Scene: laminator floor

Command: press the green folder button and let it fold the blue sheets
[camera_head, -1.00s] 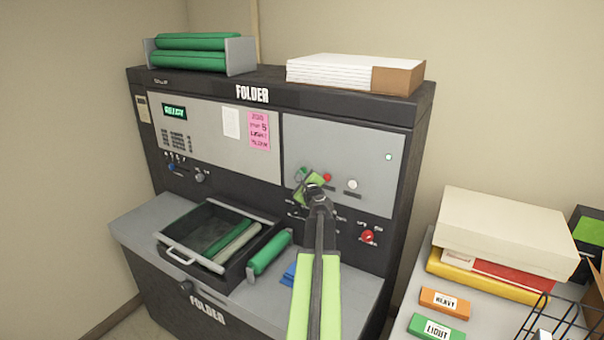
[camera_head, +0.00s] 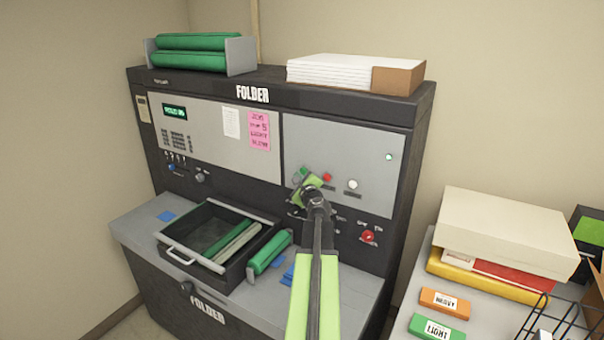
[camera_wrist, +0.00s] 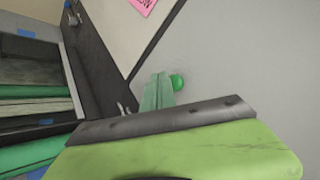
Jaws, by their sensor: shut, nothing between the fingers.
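The folder (camera_head: 350,135) is a dark machine with grey panels. Its green button (camera_head: 303,172) sits on the right panel, left of a red button (camera_head: 327,177). My gripper (camera_head: 308,184) is shut and empty, with its tips at the green button. In the wrist view the fingers (camera_wrist: 157,92) end right beside the round green button (camera_wrist: 177,82); I cannot tell whether they touch it. A blue sheet (camera_head: 166,216) lies on the left of the ledge. More blue sheets (camera_head: 288,274) lie right of the tray, partly hidden by my arm.
A black tray (camera_head: 180,254) with rolls sits on the ledge, with a green roll (camera_head: 268,252) beside it. A white button (camera_head: 352,185) and a red knob (camera_head: 368,237) are right of my gripper. A side table (camera_head: 400,322) with boxes stands at right.

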